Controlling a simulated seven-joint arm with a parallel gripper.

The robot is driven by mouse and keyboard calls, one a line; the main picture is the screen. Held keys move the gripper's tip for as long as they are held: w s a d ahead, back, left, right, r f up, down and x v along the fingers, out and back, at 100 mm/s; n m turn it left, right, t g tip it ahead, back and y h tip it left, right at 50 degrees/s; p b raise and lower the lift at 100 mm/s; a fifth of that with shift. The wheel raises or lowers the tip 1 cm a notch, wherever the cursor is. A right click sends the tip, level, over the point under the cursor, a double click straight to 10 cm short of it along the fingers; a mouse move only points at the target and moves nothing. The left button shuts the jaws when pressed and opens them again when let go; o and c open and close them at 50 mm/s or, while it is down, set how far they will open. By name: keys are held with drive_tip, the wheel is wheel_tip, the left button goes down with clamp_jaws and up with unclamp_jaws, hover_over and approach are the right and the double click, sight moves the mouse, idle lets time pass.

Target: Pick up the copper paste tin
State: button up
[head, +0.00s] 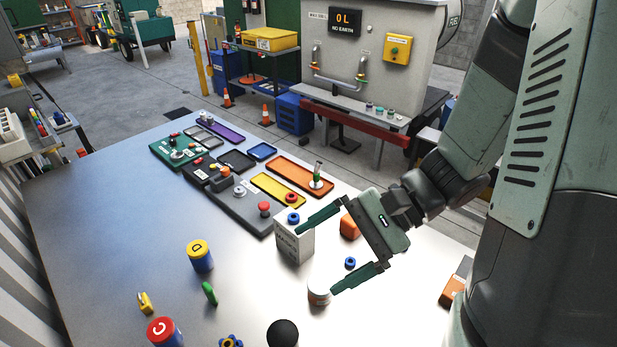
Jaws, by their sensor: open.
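A small short cylinder with a pale top and a copper-brown side (319,294) stands on the metal table. It looks like the copper paste tin, but I cannot read a label. My gripper (317,260) is open, its two fingers pointing left and down over the table. The lower fingertip is close to the tin's upper right in the picture and covers part of its edge. I cannot tell whether they touch. The upper finger passes in front of the top of a white box (294,246). Nothing shows held between the fingers.
A blue ring (350,263) and an orange block (349,226) lie near the gripper. A black ball (283,334) is in front of the tin. A yellow-topped can (200,256) and red-topped can (163,332) stand left. Trays (303,175) fill the back. The table's left middle is clear.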

drive_tip(key=w+d+f+m+t+y, duration=0.1)
drive_tip(key=w+f+m+t+y, duration=0.2)
drive_tip(key=f+m+t+y, duration=0.35)
drive_tip(key=m+t+h, duration=0.6)
drive_tip(key=m+t, duration=0.4)
drive_tip(key=m, duration=0.4)
approach(311, 276)
drive_tip(key=shift+w+a+f+n+g, duration=0.15)
drive_tip(key=shift+w+a, duration=0.2)
drive_tip(key=shift+w, duration=0.2)
drive_tip(key=shift+w+a+f+n+g, duration=0.15)
drive_tip(key=shift+w+a, duration=0.15)
drive_tip(key=shift+w, duration=0.3)
drive_tip(key=x, duration=0.6)
drive_tip(key=shift+w+a, duration=0.15)
drive_tip(key=shift+w, duration=0.05)
drive_tip(key=c, duration=1.3)
